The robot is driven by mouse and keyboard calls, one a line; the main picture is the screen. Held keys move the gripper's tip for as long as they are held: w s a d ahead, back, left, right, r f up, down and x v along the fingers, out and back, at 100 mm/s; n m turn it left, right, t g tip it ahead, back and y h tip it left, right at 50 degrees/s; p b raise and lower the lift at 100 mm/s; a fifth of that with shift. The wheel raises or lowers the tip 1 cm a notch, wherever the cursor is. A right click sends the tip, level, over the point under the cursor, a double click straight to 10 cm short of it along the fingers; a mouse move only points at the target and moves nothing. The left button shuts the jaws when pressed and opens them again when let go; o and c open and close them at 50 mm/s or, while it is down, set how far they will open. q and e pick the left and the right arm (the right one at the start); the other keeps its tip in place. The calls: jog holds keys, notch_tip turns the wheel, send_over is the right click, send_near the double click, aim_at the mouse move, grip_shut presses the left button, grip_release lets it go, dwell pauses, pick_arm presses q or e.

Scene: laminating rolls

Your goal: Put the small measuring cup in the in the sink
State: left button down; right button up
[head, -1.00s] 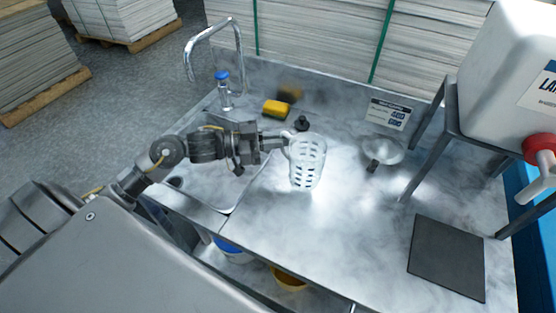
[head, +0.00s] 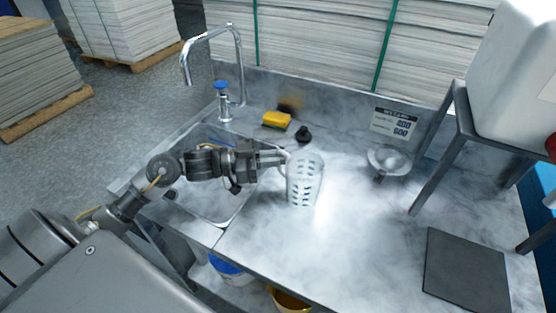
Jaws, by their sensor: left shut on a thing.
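The measuring cup (head: 305,180) is a clear, pale cup with dark markings and a handle on its left side. It is nearly upright over the counter just right of the sink; I cannot tell whether its base touches the counter. My left gripper (head: 280,158) is shut on the cup's handle. The sink (head: 222,205) is a steel basin at the left end of the counter, partly covered by my left arm. My right gripper is not in view.
A tap (head: 240,65) and a blue-topped dispenser (head: 223,100) stand behind the sink. A yellow sponge (head: 277,120), a small black object (head: 304,134), a metal funnel-like bowl (head: 388,160), a sign (head: 394,122) and a dark mat (head: 465,272) are on the counter (head: 350,235).

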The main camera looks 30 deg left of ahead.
pick_arm(q)
jog(key=shift+f, duration=0.1)
jog(key=c, duration=1.9)
grip_release()
jog(key=o, duration=0.3)
jog(key=shift+o, duration=0.5)
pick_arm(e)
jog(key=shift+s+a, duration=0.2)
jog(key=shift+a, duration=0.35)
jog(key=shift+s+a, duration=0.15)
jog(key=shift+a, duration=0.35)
pick_arm(q)
jog(key=shift+a, duration=0.1)
